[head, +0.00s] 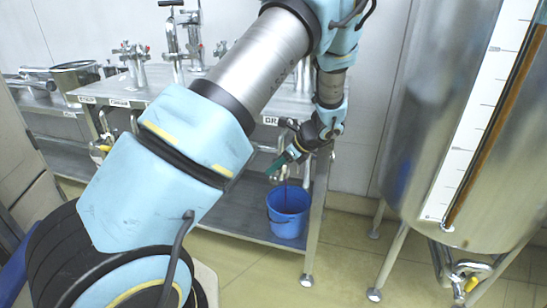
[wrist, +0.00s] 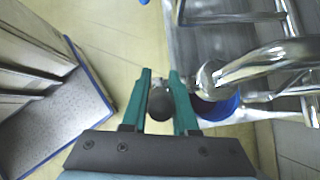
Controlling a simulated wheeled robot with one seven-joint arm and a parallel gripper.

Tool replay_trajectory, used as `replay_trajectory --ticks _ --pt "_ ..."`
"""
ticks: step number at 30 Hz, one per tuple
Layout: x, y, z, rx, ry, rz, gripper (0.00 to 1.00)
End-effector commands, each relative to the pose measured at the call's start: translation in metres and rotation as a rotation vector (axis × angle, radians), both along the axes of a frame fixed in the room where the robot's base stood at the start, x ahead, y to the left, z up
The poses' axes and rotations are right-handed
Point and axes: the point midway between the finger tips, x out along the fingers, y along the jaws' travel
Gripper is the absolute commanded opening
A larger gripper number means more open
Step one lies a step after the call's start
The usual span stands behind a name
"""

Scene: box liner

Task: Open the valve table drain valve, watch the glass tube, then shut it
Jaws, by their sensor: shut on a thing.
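My gripper (head: 276,168) is at the right end of the valve table (head: 240,98), below a label on its edge that seems to read "DR". In the wrist view its two green fingers (wrist: 161,88) are closed around a dark rounded handle (wrist: 161,104), apparently the drain valve's. The valve body is mostly hidden by my gripper in the head view. The glass tube (head: 490,130) runs up the steel tank beside a white scale and looks brown over the length in view. Its top is out of frame.
A blue bucket (head: 289,212) stands on the lower shelf beneath my gripper; a thin dark line above it may be liquid or its handle. The steel tank (head: 418,120) stands at right. Steel pipes (wrist: 262,62) lie close right of my fingers. Open floor lies between table and tank.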

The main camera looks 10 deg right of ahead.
Motion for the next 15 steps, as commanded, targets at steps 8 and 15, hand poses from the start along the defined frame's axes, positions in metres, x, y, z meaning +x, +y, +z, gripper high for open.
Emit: replay_trajectory --ticks 8,15 --pt "0.0054 0.0079 0.0044 -0.153 0.082 0.002 0.0" --pt "0.0067 0.0106 0.0011 -0.218 0.118 0.001 0.0"
